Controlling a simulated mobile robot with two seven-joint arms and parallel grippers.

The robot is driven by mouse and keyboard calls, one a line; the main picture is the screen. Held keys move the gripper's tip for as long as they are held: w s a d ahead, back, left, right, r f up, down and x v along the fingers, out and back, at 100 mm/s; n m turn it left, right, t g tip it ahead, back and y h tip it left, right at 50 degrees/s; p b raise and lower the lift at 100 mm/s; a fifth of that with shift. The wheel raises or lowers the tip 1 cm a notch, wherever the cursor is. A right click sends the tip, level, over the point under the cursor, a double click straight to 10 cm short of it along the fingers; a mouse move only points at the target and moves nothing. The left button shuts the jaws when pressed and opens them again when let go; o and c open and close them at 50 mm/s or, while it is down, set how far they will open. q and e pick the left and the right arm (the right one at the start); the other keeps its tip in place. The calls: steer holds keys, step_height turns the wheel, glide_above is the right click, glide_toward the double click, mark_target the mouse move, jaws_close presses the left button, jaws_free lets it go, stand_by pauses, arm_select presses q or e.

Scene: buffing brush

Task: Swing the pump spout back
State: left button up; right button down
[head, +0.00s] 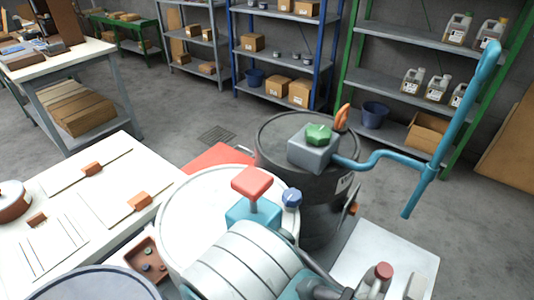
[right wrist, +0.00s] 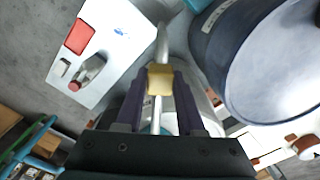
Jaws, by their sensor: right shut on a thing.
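In the head view a dark drum (head: 285,135) carries a grey pump box (head: 313,153) with a green knob and an orange lever. A bent blue pipe (head: 385,157) runs right from the box to a long slanted blue tube (head: 465,110); no gripper touches it there. In the right wrist view my right gripper (right wrist: 160,90) is shut on a tan block (right wrist: 160,79) on a pale rod (right wrist: 162,42). Whether this rod belongs to the pump spout I cannot tell. I cannot make out the right gripper in the head view. My left gripper is not in view.
A white drum lid (head: 185,205) stands nearer, by a teal block with a red cap (head: 252,181). A white worktop (head: 60,215) lies left. A blue-grey drum (right wrist: 275,65) is close right in the wrist view. Shelves (head: 410,90) line the back; grey floor lies between.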

steer(key=c, duration=0.5)
jaws_free()
steer(key=shift+a, duration=0.15)
steer(key=shift+r, duration=0.1)
steer(key=shift+r, duration=0.4)
step_height(320, 180, up, 9)
steer(key=shift+p, duration=1)
